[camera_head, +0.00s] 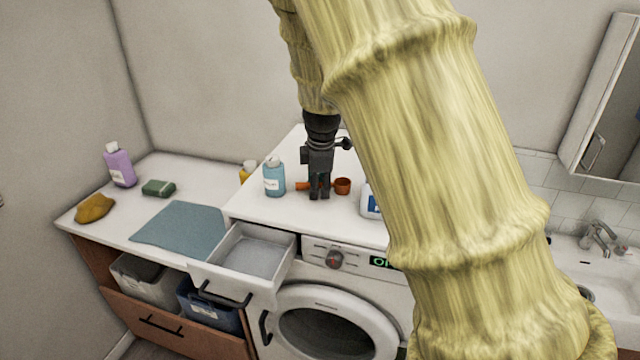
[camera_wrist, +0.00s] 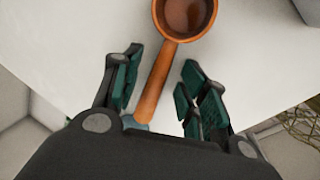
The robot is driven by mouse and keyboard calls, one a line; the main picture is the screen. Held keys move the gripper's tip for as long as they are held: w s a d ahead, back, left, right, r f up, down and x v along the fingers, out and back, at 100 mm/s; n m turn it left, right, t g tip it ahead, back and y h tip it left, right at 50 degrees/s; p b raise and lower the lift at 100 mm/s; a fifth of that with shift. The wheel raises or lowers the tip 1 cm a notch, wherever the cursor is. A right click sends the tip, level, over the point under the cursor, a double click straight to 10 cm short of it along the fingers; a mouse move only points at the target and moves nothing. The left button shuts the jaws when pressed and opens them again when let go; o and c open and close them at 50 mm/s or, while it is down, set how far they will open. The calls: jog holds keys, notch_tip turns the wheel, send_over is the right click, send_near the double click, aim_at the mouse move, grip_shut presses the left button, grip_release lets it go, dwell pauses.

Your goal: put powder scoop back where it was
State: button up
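The powder scoop is orange-brown, with a round cup (camera_head: 342,186) and a straight handle (camera_head: 302,186). It lies on the white top of the washing machine. In the wrist view the scoop (camera_wrist: 158,85) has its cup beyond my fingertips and its handle running back between my fingers. My gripper (camera_head: 319,195) points down over the handle. In the wrist view my gripper (camera_wrist: 162,62) is open, with one finger on each side of the handle and visible gaps. The open drawer (camera_head: 204,275) at the machine's upper left has a pale grey inside.
A blue bottle (camera_head: 274,178) and a yellow bottle (camera_head: 248,170) stand left of the scoop. A white bottle (camera_head: 370,202) stands right, partly behind my arm. A blue-grey mat (camera_head: 180,230), green sponge (camera_head: 158,188), yellow cloth (camera_head: 95,208) and purple bottle (camera_head: 119,166) are on the left counter.

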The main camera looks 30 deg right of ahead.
jog(key=shift+r, duration=0.45)
jog(key=b+v, duration=0.3)
jog(key=v, duration=0.8)
jog(key=shift+b, duration=0.35)
jog(key=shift+s+r, duration=0.1)
jog(key=shift+s, duration=0.05)
dwell(0.5)
